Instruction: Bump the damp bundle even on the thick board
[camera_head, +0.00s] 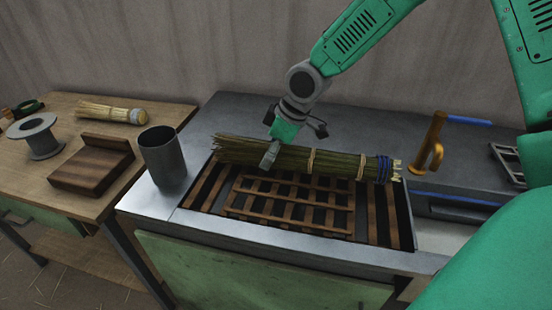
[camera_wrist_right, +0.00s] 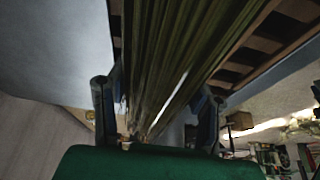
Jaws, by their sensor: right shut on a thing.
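The damp bundle (camera_head: 335,163) is a long sheaf of green-brown straw with two pale ties and a dark blue binding near its right end. It lies lengthwise over the slatted wooden rack of the sink unit. My right gripper (camera_head: 270,154) is shut around the bundle left of its middle. In the right wrist view the stalks (camera_wrist_right: 175,60) run between the two fingers. The thick board (camera_head: 92,167) is a dark wooden block with a raised back edge, on the wooden table at left, with nothing on it. My left gripper is not in view.
A grey metal cylinder (camera_head: 162,158) stands on the metal counter between board and bundle. A grey spool (camera_head: 34,136) and a pale tied bundle (camera_head: 110,112) are on the table. A brass tap (camera_head: 430,145) rises right of the bundle. The slatted rack (camera_head: 290,204) lies below it.

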